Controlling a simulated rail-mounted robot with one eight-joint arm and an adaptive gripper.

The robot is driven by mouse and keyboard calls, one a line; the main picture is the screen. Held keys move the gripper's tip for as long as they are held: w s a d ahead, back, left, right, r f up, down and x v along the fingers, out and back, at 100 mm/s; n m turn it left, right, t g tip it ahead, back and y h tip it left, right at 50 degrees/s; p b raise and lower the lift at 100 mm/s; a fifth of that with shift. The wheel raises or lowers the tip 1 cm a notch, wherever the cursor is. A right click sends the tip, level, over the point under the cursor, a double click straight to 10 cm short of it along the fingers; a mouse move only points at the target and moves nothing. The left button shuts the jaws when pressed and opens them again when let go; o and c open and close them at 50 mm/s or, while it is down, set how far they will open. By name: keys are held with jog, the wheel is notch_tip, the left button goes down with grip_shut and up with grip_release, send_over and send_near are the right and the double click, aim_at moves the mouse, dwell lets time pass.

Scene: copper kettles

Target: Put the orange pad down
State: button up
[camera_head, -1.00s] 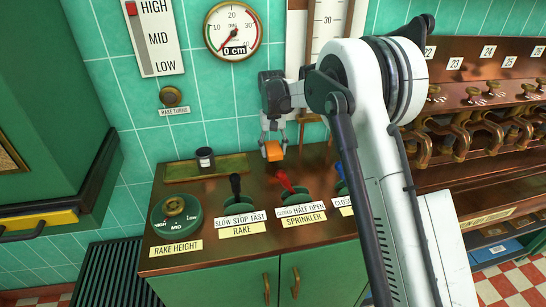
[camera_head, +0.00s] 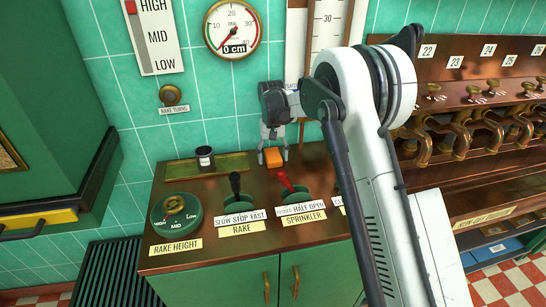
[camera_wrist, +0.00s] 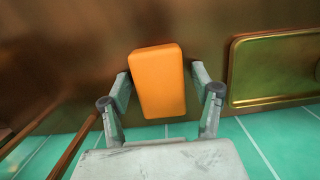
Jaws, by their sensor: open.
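The orange pad (camera_head: 273,157) rests on the brown counter top, near its back edge, behind the sprinkler lever. My gripper (camera_head: 273,155) is above and around it, pointing down, with its fingers apart. In the wrist view the orange pad (camera_wrist: 158,82) lies between the two fingertips of my gripper (camera_wrist: 160,78). The left fingertip is close to the pad's side, and a small gap shows on the right; I cannot tell whether either touches.
A brass tray (camera_head: 232,167) lies left of the pad, with a dark cup (camera_head: 205,158) on it. The rake lever (camera_head: 235,184) and red sprinkler lever (camera_head: 285,181) stand in front. The tiled wall (camera_head: 150,150) is close behind.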

aim_at(273, 153)
jog(key=shift+w+r, duration=0.2)
jog(key=shift+r, duration=1.85)
jog(key=shift+w+r, duration=0.2)
jog(key=shift+r, duration=1.8)
jog(key=s+d+r+m+t, duration=0.1)
jog(key=s+d+r+t, duration=0.1)
jog(key=s+d+r, duration=0.55)
jog(key=s+d+r+t, duration=0.2)
jog(key=s+d+r, duration=0.3)
jog(key=s+r, duration=0.45)
jog(key=s+d+f+t, duration=0.1)
jog(key=s+d, duration=0.2)
jog(key=s, duration=0.5)
jog(key=s+d+f+m+t, duration=0.1)
jog(key=s+d+t, duration=0.1)
jog(key=s, duration=0.6)
jog(key=s+d+f+t, duration=0.1)
jog(key=s+d, duration=0.4)
jog(key=s, duration=0.3)
jog(key=shift+s+f+m+t, duration=0.3)
jog(key=shift+s+f+m, duration=0.05)
jog(key=shift+s+m, duration=0.05)
